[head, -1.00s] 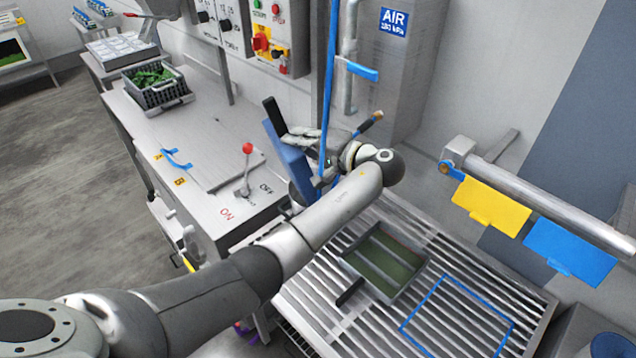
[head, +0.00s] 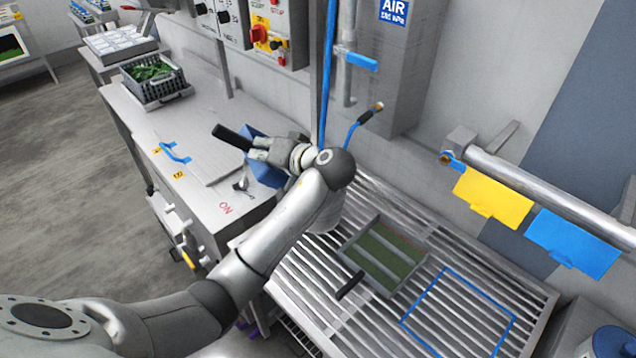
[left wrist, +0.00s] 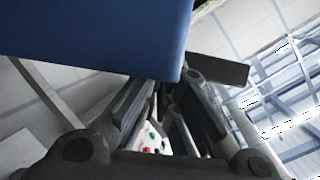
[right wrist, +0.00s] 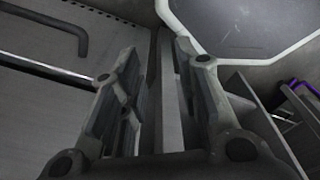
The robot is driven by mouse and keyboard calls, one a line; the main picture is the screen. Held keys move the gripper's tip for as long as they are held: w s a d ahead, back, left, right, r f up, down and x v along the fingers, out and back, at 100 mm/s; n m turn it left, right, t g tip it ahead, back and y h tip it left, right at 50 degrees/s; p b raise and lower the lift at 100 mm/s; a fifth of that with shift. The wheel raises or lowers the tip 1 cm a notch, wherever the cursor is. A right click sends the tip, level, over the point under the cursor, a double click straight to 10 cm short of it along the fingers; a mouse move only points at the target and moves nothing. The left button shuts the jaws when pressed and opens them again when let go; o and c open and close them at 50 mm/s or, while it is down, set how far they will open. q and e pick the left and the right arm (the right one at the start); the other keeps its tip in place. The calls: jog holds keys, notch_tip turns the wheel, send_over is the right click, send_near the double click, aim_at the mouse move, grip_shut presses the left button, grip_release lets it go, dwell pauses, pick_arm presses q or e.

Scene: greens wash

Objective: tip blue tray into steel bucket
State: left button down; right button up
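The blue tray (head: 265,172) is off the slatted rack, tilted on edge, over the right end of the steel bench in the head view. My left gripper (head: 258,148) is shut on its black handle (head: 232,137). In the left wrist view the tray (left wrist: 110,35) fills the upper left, and the dark handle (left wrist: 222,72) lies by the fingertips. The gripper and arm partly cover the tray; its contents cannot be seen. My right gripper (right wrist: 160,75) is open and empty in the right wrist view. I cannot make out the steel bucket for sure.
A grey divided tray (head: 408,241) sits on the slatted rack (head: 335,328), beside an empty blue outline (head: 458,270). A crate of greens (head: 178,88) stands on the bench (head: 125,115). A blue hose (head: 330,70) hangs before the wall; yellow (head: 490,197) and blue flags hang at right.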

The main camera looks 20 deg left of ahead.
pick_arm(q)
jog(key=shift+s+a+f+n+h, duration=0.2)
jog(key=shift+s+a+n+h, duration=0.1)
jog(key=shift+s, duration=0.1)
jog(key=s+a+f+n+t+h+b, duration=0.3)
jog(key=s+a+f+n+b, duration=0.2)
jog(key=s+a+f+b, duration=0.3)
notch_tip(320, 180, down, 5)
jog(key=s+b, duration=0.1)
jog(key=b, duration=0.2)
jog(key=shift+s+t+h, duration=0.25)
jog(key=shift+t+h, duration=0.05)
